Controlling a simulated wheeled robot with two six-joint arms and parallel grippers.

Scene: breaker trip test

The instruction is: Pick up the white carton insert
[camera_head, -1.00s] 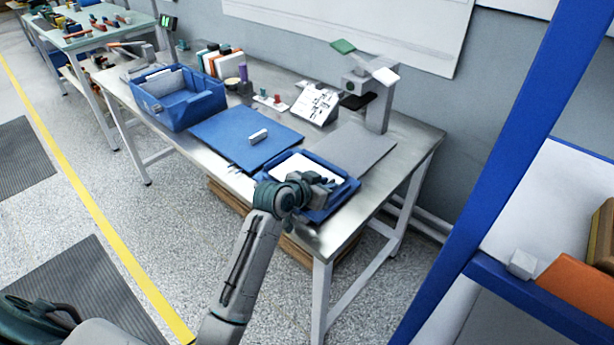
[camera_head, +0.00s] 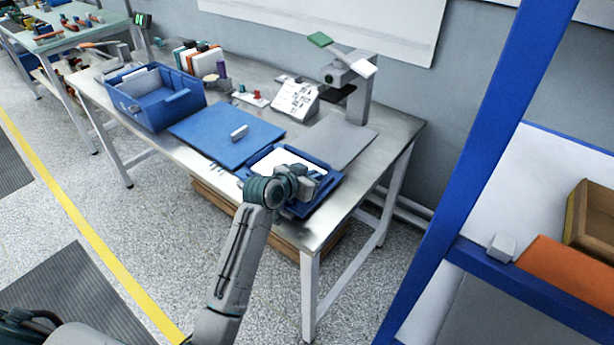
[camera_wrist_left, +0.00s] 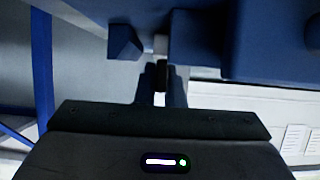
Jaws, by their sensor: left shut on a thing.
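A flat white piece, which looks like the white carton insert (camera_head: 270,162), lies inside the shallow blue tray (camera_head: 337,180) at the front of the bench. My left gripper (camera_head: 308,185) is over the tray's right front part and hides part of it. In the left wrist view my left gripper's dark fingers (camera_wrist_left: 161,85) are close together, with a small pale strip between them. Blue walls stand close around their tips. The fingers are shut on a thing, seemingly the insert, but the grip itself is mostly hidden. My right gripper is not in view.
A blue mat (camera_head: 205,146) with a small white block (camera_head: 239,132) lies left of the tray. A deep blue bin (camera_head: 180,107) stands farther left. A grey mat (camera_head: 345,150) and a stand (camera_head: 360,95) are behind. A blue shelf post (camera_head: 470,130) rises at right.

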